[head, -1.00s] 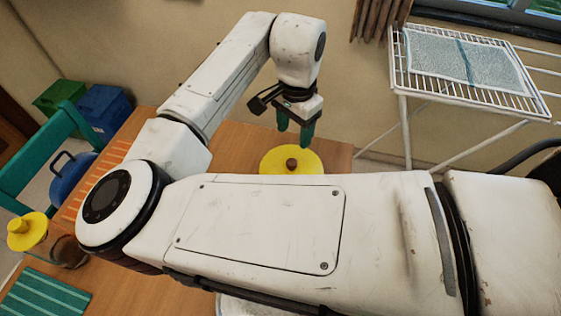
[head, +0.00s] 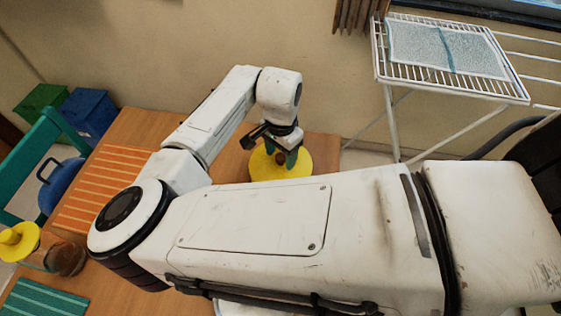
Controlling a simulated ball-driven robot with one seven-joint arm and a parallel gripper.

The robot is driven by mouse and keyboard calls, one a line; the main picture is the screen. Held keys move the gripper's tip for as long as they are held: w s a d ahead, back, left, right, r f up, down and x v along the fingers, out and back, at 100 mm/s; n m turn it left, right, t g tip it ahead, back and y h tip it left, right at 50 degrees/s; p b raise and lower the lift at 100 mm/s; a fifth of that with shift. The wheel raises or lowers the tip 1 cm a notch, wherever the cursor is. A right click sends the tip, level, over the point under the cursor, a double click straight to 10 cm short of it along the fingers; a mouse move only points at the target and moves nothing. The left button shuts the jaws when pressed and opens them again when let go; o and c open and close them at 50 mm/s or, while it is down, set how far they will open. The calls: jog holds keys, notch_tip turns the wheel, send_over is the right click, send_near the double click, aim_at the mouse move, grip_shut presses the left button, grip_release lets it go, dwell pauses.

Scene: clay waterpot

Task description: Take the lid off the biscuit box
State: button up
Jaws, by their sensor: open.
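The yellow round lid (head: 263,170) lies on the wooden table (head: 330,150), beyond my forearm. The box body under it is hidden by my arm. My gripper (head: 289,160), with green fingers, points down over the middle of the lid, where its brown knob was visible earlier. The fingers are open and low at the knob. The knob is now hidden behind them, and I cannot tell whether they touch it.
An orange striped mat (head: 105,185) and a green striped mat (head: 42,302) lie on the table. A green chair (head: 50,150) and a drying rack (head: 450,62) stand beside the table.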

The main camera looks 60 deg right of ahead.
jog(key=shift+c, duration=0.3)
jog(key=c, duration=1.1)
grip_shut()
jog(key=shift+r, duration=0.1)
